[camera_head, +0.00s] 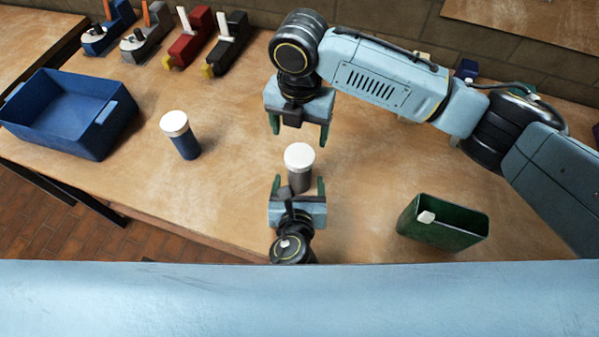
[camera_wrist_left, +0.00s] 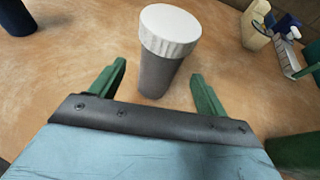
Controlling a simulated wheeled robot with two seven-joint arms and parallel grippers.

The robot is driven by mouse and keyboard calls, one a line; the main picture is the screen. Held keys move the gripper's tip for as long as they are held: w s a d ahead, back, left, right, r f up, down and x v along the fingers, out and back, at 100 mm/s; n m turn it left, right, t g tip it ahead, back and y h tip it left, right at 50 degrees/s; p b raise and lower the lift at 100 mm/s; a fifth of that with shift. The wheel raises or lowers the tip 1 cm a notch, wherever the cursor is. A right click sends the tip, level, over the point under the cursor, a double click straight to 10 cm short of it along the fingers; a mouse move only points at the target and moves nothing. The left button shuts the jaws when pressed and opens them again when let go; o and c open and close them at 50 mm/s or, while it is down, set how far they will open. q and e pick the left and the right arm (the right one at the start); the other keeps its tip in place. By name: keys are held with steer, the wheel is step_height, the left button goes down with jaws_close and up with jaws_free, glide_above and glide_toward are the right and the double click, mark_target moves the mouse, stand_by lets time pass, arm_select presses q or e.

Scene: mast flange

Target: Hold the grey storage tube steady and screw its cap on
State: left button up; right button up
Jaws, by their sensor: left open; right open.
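The grey storage tube (camera_head: 299,182) stands upright on the table with a white cap (camera_head: 299,155) sitting on its top. I cannot tell how tightly the cap is seated. In the left wrist view the tube (camera_wrist_left: 159,74) and its ribbed cap (camera_wrist_left: 170,30) are just ahead of the jaws. My left gripper (camera_head: 297,182) is open, low at the tube's near side, its fingers pointing at it. It also shows in the left wrist view (camera_wrist_left: 158,78). My right gripper (camera_head: 299,130) is open, pointing down, above and beyond the capped tube, apart from it.
A blue tube with a white cap (camera_head: 181,135) stands to the left. A blue bin (camera_head: 66,118) is at the far left and a green bin (camera_head: 442,224) at the right. Several coloured tools (camera_head: 188,42) line the back left. The table between is clear.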

mark_target(299, 155)
arm_select(q)
steer(key=shift+x, duration=2.75)
jaws_close()
arm_select(e)
steer(key=shift+a+r+m, duration=0.1)
steer(key=shift+m, duration=0.9)
steer(key=m, duration=0.2)
steer(key=shift+m, duration=0.3)
steer(key=shift+f, duration=4.1)
steer(key=shift+c, duration=0.3)
